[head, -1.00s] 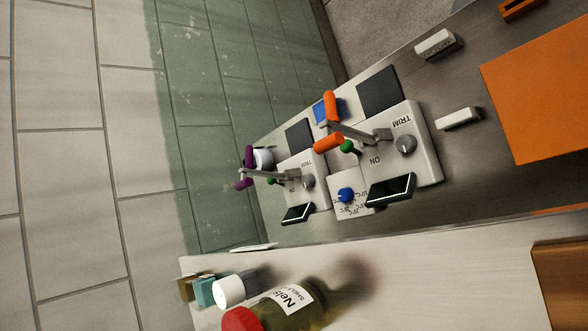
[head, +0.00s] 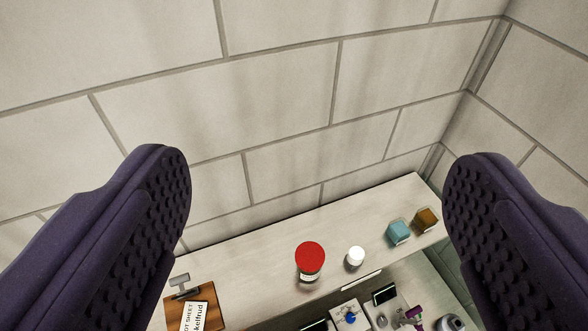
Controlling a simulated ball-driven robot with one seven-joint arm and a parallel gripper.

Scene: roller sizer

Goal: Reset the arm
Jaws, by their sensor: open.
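My gripper (head: 317,225) shows in the head view as two dark purple fingers with studded pads, one at the left and one at the right. The fingers are wide apart with nothing between them. They are in the air, above a pale shelf that lies farther off. What the task's arm is, other than my own, cannot be told from the view.
On the pale shelf (head: 255,237) stand a red-lidded jar (head: 310,262), a white-capped bottle (head: 355,257), a teal block (head: 398,232), a brown block (head: 426,219) and a clipboard (head: 197,308). Beyond its edge are trim devices (head: 385,315). A block wall (head: 270,100) rises behind the shelf.

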